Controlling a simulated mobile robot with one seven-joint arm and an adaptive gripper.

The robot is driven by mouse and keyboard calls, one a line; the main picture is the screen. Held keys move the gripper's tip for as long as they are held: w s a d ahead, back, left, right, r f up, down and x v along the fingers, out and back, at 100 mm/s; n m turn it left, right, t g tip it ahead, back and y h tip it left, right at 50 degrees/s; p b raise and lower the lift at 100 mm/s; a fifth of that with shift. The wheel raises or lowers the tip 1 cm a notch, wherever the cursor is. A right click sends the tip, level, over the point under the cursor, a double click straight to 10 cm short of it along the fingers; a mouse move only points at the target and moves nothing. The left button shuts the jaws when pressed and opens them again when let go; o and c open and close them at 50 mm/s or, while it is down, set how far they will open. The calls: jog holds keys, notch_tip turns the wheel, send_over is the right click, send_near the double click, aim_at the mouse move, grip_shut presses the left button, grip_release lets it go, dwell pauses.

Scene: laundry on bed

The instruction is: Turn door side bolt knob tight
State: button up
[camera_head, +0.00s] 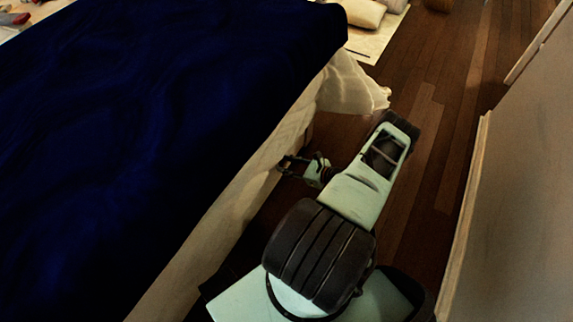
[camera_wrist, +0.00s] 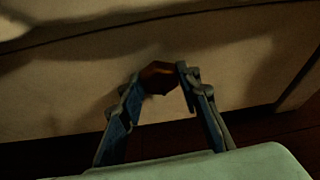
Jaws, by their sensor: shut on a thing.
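A brown, faceted knob (camera_wrist: 158,78) stands out from a pale side panel (camera_wrist: 235,75) of the bed in the wrist view. My gripper (camera_wrist: 160,80) is shut on this knob, with one finger on its left and one on its right. In the head view my gripper (camera_head: 287,163) is up against the bed's pale side. The knob cannot be made out there. How far the knob is turned, and any bolt shaft behind it, cannot be seen.
The bed's dark blue cover (camera_head: 150,110) fills the left of the head view. A pale cloth (camera_head: 352,88) hangs at the bed's far corner. A wall (camera_head: 525,190) runs along the right. Bare wooden floor (camera_head: 440,95) lies between bed and wall.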

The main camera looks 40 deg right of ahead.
jog(key=o, duration=1.1)
jog(key=v, duration=1.2)
